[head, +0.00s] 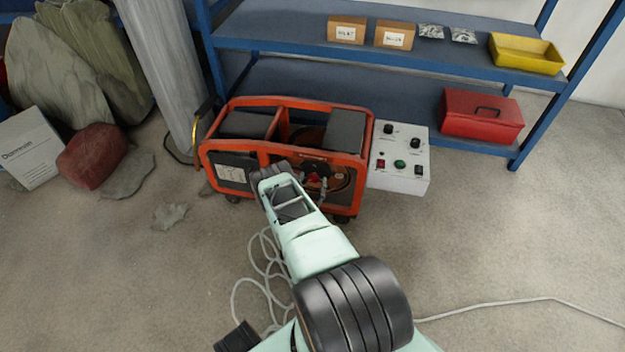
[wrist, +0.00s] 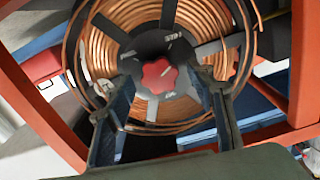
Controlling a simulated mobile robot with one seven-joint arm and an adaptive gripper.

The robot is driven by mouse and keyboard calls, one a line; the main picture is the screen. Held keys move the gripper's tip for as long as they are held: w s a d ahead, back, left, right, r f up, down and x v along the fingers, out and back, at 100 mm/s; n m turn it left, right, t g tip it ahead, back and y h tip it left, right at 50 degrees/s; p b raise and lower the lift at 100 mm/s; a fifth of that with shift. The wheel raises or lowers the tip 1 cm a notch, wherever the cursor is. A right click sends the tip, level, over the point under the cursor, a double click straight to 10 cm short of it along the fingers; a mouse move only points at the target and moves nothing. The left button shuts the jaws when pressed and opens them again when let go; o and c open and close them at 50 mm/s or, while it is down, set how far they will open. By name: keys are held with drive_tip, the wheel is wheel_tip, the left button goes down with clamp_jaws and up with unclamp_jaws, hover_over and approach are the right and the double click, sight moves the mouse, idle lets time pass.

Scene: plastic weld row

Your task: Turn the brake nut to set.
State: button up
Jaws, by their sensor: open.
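The brake nut (wrist: 158,76) is a red lobed knob at the hub of a reel wound with copper-coloured wire (wrist: 120,22). In the wrist view it sits between and just beyond the fingertips of my gripper (wrist: 160,82). The two dark fingers are apart, one on each side of the nut; I cannot tell whether either touches it. In the head view my gripper (head: 318,178) reaches the front of the orange-framed machine (head: 285,158), and the arm and fingers hide part of the reel.
Orange frame bars surround the reel closely. A grey control box (head: 400,178) with knobs and buttons is at the machine's right. A blue shelf (head: 280,50) stands behind, holding a red toolbox (head: 482,116). Pale hose (head: 262,262) lies coiled on the floor. Open floor lies at the right.

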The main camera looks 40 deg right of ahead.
drive_tip(key=shift+c, duration=0.3)
drive_tip(key=c, duration=1.1)
drive_tip(key=shift+m, duration=0.3)
drive_tip(key=m, duration=1)
drive_tip(key=shift+d+m, duration=0.1)
drive_tip(key=shift+m, duration=0.2)
drive_tip(key=m, duration=0.6)
drive_tip(key=shift+f, duration=0.1)
drive_tip(key=m, duration=0.6)
